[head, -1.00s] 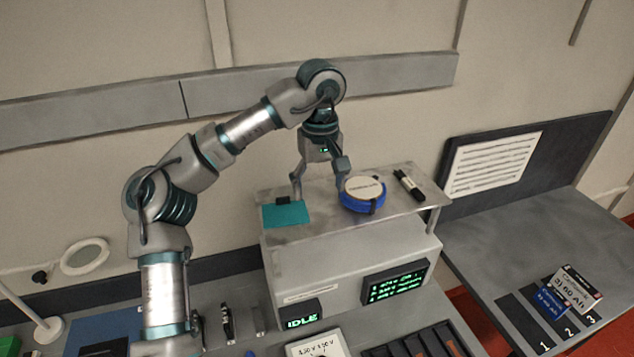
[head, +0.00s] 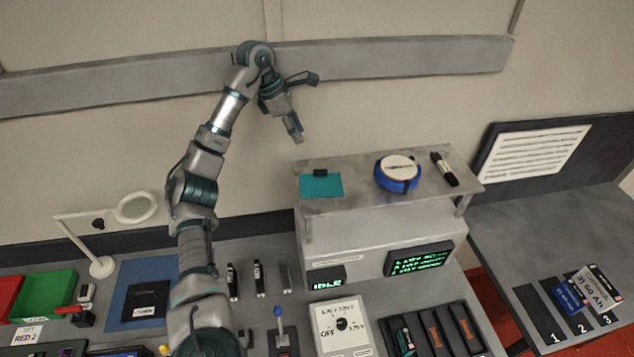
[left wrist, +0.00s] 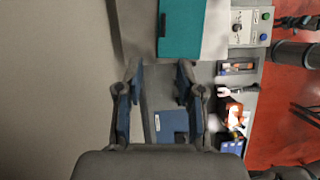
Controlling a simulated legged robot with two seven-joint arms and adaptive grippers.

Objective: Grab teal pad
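The teal pad (head: 321,187) lies flat on the left end of the metal shelf above the tester, with a small black block at its back edge. It also shows at the top of the left wrist view (left wrist: 181,30), beyond the fingertips. My left gripper (head: 303,108) is up and to the left of the shelf, in front of the wall, apart from the pad. In the left wrist view its two fingers (left wrist: 158,72) are spread with nothing between them. My right gripper is not in view.
The tester (head: 370,250) is below. A magnifier lamp (head: 136,208) stands at the left. The wall is close behind the shelf.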

